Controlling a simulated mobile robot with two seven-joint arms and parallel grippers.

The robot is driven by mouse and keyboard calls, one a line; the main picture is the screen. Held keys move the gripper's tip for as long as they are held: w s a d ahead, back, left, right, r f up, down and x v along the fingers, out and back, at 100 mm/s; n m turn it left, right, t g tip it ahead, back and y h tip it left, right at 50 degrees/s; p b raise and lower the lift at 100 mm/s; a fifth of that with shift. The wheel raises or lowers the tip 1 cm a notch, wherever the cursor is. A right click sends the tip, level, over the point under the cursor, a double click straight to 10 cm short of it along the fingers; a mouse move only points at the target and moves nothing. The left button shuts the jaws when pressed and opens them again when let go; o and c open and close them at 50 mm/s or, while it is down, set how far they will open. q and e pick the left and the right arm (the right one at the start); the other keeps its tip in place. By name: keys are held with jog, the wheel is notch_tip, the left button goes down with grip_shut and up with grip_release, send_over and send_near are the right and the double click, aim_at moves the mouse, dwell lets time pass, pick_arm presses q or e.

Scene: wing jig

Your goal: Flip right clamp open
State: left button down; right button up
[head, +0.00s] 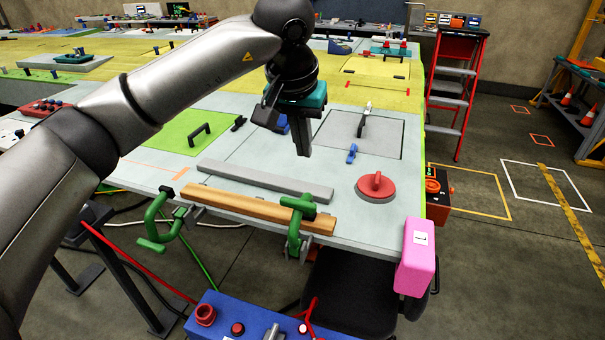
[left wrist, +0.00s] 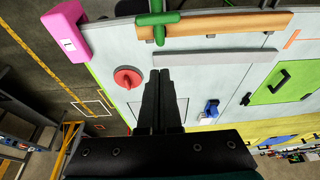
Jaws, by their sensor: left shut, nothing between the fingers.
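The right clamp (head: 297,228) is green and sits at the table's front edge, over the right part of a wooden bar (head: 235,203). Its upper arm lies on top of the bar; it also shows in the left wrist view (left wrist: 157,20) at the top. A second green clamp (head: 158,222) sits at the bar's left end. My left gripper (head: 304,152) hangs above the table, fingers down, behind the right clamp and apart from it. Its fingers are together and empty, also in the left wrist view (left wrist: 162,78). My right gripper is not in view.
A grey bar (head: 265,181) lies behind the wooden one. A red round suction handle (head: 376,188) stands to the right, and a pink block (head: 417,255) is on the table's right corner. A small blue item (head: 352,154) lies behind. A blue box (head: 245,318) is in front.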

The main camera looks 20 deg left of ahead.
aim_at(306, 196)
pick_arm(q)
jog(key=p+x, duration=0.1)
jog(key=x, duration=0.9)
jog(key=shift+s, duration=0.1)
jog(key=s, duration=0.1)
jog(key=s+p, duration=0.1)
jog(key=shift+s+a+r+p, duration=0.1)
jog(key=shift+s+r+p, duration=0.1)
jog(key=shift+s+p, duration=0.1)
jog(key=shift+s, duration=0.65)
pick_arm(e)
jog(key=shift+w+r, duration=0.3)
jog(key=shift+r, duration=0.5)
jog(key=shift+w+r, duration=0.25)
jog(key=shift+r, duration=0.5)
pick_arm(q)
jog(key=shift+f, duration=0.1)
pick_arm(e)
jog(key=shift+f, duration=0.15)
